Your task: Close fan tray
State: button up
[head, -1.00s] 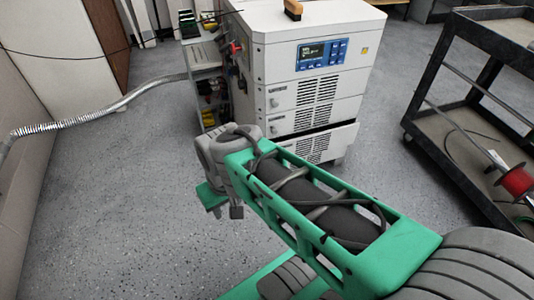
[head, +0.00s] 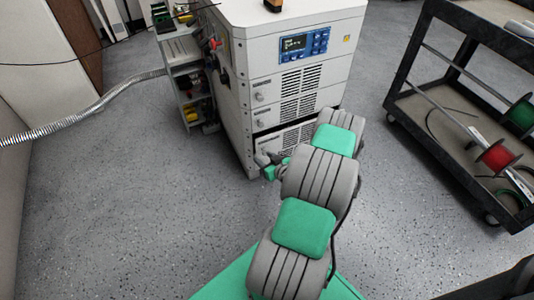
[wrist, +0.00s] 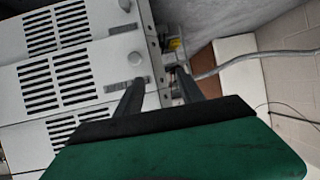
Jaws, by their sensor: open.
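The fan tray (head: 290,136) is the lowest vented front of the white cabinet (head: 240,90). A dark gap runs above it, and my arm hides its right part, so I cannot tell how far out it stands. My gripper (head: 262,158) is low at the tray's left front corner. In the wrist view its two dark fingers (wrist: 159,75) are apart with nothing held between them, in front of the cabinet's handle-side edge. Contact with the tray cannot be told.
A black cart (head: 410,90) with red (head: 497,157) and green cable spools stands at right. A side shelf (head: 190,85) adjoins the cabinet's left, and a silver hose (head: 100,103) runs left from there. Grey floor is clear in front and left.

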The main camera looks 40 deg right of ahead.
notch_tip(320, 180, down, 2)
jog(key=s+d+m+h, duration=0.1)
jog(key=s+d+h, duration=0.1)
jog(key=s+d, duration=0.1)
jog(key=b+x, duration=0.2)
jog(key=x, duration=0.5)
jog(key=shift+w+a+f, duration=0.15)
jog(key=shift+w, duration=0.2)
grip_shut()
dwell(0.7)
